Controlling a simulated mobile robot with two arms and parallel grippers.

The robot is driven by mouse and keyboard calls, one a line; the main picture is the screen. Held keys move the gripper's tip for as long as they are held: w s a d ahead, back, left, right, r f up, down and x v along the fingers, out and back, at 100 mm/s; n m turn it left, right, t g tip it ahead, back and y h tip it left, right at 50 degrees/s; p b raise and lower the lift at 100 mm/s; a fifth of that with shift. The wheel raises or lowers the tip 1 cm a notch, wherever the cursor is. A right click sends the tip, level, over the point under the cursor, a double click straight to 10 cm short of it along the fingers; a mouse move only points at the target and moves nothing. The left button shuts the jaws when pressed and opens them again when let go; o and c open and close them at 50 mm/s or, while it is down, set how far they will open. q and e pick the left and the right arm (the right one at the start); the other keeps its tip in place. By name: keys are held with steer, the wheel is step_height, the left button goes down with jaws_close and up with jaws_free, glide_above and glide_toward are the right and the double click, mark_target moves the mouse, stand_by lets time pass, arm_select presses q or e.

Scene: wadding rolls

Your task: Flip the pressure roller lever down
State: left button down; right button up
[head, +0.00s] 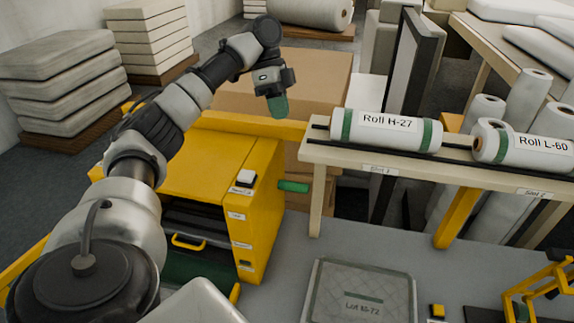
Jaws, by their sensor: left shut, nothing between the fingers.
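A yellow machine (201,165) stands at the centre left. A short green lever-like handle (293,187) sticks out roughly level from its right side. Its label is too small to read, so I cannot confirm it is the pressure roller lever. My left gripper (278,106) has green fingertips pointing down. It is shut and empty, above and behind the green handle in the picture and apart from it. My right gripper is not in view.
A shelf (468,163) at the right holds Roll H-27 (387,130) and Roll L-60 (524,149). A quilted pad marked Lot M-72 (361,290) lies on the grey surface at the front. Cardboard boxes (313,80) stand behind the machine. A yellow-handled drawer (190,242) is in its front.

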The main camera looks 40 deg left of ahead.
mark_target(290, 182)
arm_select(q)
steer(key=x, duration=0.4)
steer(key=s+x, duration=0.1)
steer(key=x, duration=0.3)
steer(key=s+x, duration=0.1)
steer(key=x, duration=0.3)
steer(key=shift+d+f+p, duration=0.15)
steer(key=shift+f+p, duration=0.1)
steer(key=shift+p, duration=0.1)
steer(key=shift+d+f, duration=0.1)
steer(key=shift+f, duration=0.05)
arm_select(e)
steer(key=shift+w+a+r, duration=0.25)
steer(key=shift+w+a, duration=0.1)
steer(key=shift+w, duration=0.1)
arm_select(q)
steer(key=shift+s+f, duration=0.1)
